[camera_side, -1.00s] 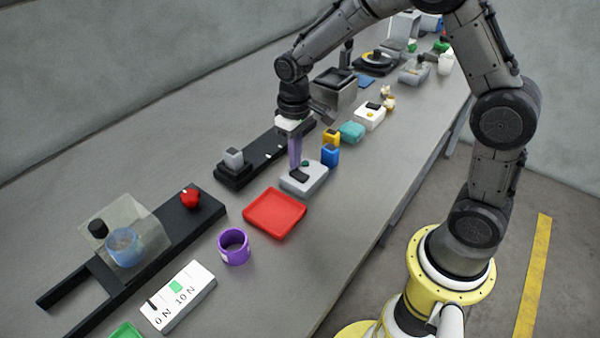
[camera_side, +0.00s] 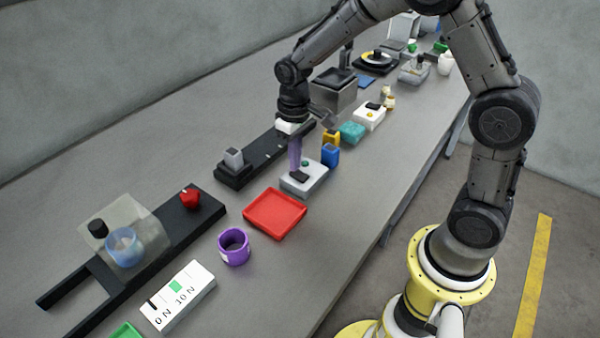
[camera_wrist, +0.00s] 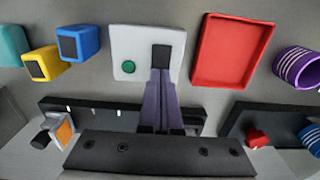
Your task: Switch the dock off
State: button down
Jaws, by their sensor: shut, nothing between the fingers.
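A light grey box (camera_side: 316,181) with a green round lamp or button (camera_side: 305,162) and a black rocker-like piece (camera_side: 299,177) stands mid-bench, and I take it as the dock. It also shows in the wrist view (camera_wrist: 143,40), with the green round (camera_wrist: 128,67) left of the black piece (camera_wrist: 161,58). My gripper (camera_side: 296,168) is shut and empty, its purple-grey fingers pointing down at the black piece. In the wrist view the fingertips (camera_wrist: 160,75) meet the black piece's near edge. I cannot tell whether they touch it or which way it is tipped.
A red tray (camera_side: 275,213) and a purple ring-like cup (camera_side: 233,246) are nearer the camera. Blue (camera_side: 330,155) and yellow (camera_side: 331,138) blocks stand close behind the box. A similar white box with a yellow round (camera_side: 369,117) is farther back. A black rail (camera_side: 262,153) lies left.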

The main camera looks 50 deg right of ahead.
jog(key=shift+f, duration=0.55)
jog(key=shift+r, duration=3.55)
